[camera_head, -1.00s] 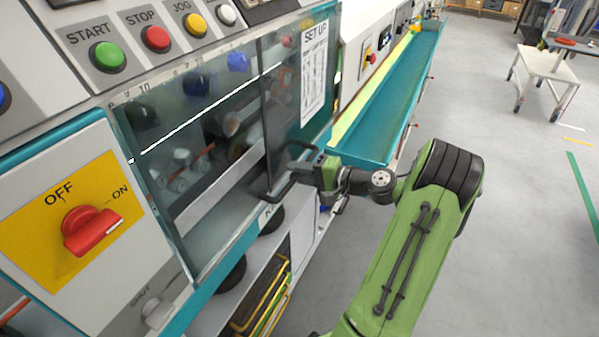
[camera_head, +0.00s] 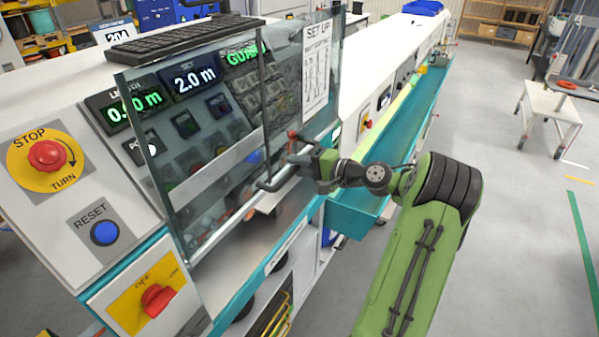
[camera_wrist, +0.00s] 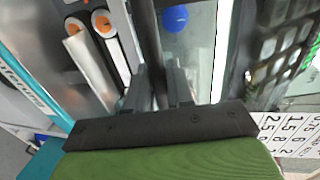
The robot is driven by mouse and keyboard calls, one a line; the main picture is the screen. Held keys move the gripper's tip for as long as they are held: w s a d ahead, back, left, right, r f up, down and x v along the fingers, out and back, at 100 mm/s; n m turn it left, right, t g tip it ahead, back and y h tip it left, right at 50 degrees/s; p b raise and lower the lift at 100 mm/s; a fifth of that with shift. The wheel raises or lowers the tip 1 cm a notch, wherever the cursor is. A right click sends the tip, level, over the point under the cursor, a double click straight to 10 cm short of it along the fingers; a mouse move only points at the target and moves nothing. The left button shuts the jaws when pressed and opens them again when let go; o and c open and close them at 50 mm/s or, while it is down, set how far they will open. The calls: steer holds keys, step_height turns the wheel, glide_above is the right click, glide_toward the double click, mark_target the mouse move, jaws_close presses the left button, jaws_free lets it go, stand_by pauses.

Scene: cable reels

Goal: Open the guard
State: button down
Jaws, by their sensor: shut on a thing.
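The guard (camera_head: 190,205) is a clear panel with a dark vertical strip and a SET UP sheet (camera_head: 316,70). It stands raised in front of the control displays, with an opening below it. My gripper (camera_head: 308,165) is shut on the handle. In the wrist view, the dark handle bar (camera_wrist: 151,45) runs between my two fingers (camera_wrist: 158,88). The exact finger contact in the head view is partly hidden by the gripper.
The red STOP button (camera_head: 46,156), blue RESET button (camera_head: 104,233) and red OFF/ON switch (camera_head: 157,300) are left of the guard. A teal trough (camera_head: 355,215) runs back on the right. A white cart (camera_head: 550,95) stands far off on clear floor.

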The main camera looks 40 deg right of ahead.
steer(key=p, duration=0.7)
glide_toward(282, 124)
steer(key=x, duration=0.5)
steer(key=shift+w, duration=0.25)
steer(key=c, duration=1.1)
jaws_free()
steer(key=shift+c, duration=0.2)
steer(key=v, duration=1.5)
steer(key=shift+s, duration=0.4)
steer(key=shift+d, duration=0.1)
